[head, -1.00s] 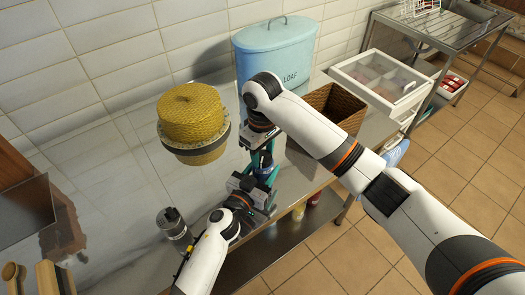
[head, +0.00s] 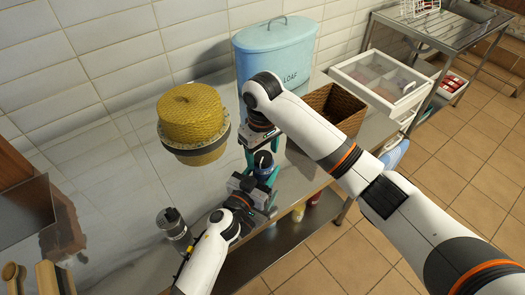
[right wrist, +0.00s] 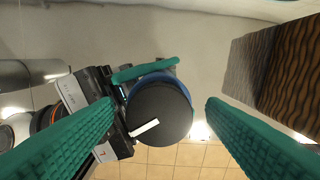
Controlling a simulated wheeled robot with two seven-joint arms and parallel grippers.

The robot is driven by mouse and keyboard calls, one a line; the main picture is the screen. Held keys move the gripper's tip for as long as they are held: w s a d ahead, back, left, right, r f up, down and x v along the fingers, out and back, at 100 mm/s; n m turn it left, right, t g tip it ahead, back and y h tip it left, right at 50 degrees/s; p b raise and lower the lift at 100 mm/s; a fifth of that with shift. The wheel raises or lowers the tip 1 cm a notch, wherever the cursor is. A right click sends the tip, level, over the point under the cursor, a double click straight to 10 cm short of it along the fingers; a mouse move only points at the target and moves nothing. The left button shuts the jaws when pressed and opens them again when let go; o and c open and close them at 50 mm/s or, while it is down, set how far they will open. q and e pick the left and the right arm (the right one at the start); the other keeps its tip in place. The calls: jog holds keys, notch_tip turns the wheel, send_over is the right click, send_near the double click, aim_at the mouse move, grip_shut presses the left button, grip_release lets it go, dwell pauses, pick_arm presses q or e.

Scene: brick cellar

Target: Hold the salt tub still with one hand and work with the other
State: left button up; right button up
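The salt tub, with a dark round lid and blue body, shows at the counter's front edge in the head view (head: 264,162). The right wrist view shows its lid from above (right wrist: 158,112), with a white mark. My left gripper (head: 264,182) is shut on the tub's body from the left. One teal finger (right wrist: 145,69) lies along the tub's side; the other is hidden. My right gripper (head: 262,150) points down over the tub. Its fingers are open, one on each side of the lid and apart from it.
A yellow woven basket (head: 190,115) stands behind left, and a blue loaf bin (head: 275,52) stands at the back. A brown wicker basket (head: 333,106) is close on the right. A clear jar (head: 172,224) stands by my left arm. The counter's left part is mostly clear.

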aim_at(263, 156)
notch_tip(263, 156, up, 12)
dwell(0.6)
pick_arm(q)
jog(key=o, duration=1.1)
jog(key=shift+o, duration=0.2)
jog(key=shift+a, duration=0.1)
jog(key=v, duration=1.2)
